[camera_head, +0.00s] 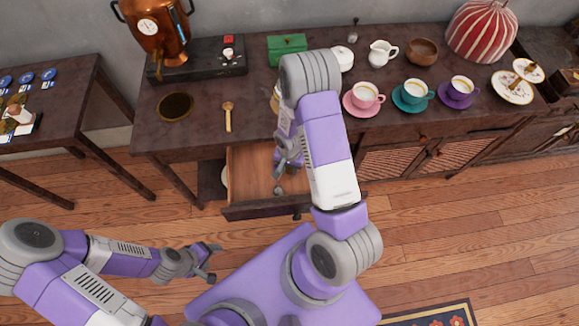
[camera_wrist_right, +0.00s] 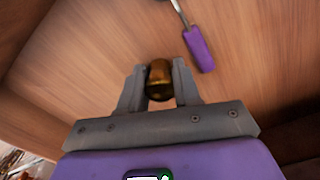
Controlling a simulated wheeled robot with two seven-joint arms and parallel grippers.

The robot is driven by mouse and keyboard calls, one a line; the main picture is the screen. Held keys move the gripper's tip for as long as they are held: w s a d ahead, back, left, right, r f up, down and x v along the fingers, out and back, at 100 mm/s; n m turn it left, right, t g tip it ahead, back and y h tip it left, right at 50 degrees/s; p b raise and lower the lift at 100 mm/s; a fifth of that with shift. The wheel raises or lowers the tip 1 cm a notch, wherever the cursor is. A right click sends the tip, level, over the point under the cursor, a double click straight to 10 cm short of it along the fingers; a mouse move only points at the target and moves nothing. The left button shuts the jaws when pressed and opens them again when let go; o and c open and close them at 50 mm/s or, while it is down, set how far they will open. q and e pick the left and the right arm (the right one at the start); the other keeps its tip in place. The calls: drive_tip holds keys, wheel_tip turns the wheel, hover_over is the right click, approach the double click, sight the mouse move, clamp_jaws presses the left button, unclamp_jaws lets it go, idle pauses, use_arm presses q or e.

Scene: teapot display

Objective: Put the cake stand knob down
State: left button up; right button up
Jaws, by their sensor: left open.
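The knob (camera_wrist_right: 159,80) is a small, rounded, brass-brown piece in the right wrist view. My right gripper (camera_wrist_right: 159,88) has a finger on each side of it and appears shut on it. Behind the knob is the wooden floor of an open drawer (camera_head: 250,178); I cannot tell whether the knob touches it. In the head view my right gripper (camera_head: 279,176) is over the drawer, partly hidden by my arm, and the knob cannot be made out. My left gripper (camera_head: 212,262) is open and empty, low over the floor at left.
A tool with a purple handle (camera_wrist_right: 199,49) lies in the drawer. On the dark counter (camera_head: 200,125) are a wooden spoon (camera_head: 228,116), a green box (camera_head: 287,46), several cups on saucers and decorated plates (camera_head: 508,92). A side table (camera_head: 62,110) stands at left.

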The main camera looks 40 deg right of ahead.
drive_tip(key=shift+o, duration=0.5)
drive_tip(key=shift+r+p, duration=0.55)
drive_tip(key=shift+r, duration=0.05)
wheel_tip(320, 180, up, 12)
drive_tip(key=p, duration=0.3)
drive_tip(key=shift+f, duration=0.15)
drive_tip(key=shift+p, duration=0.35)
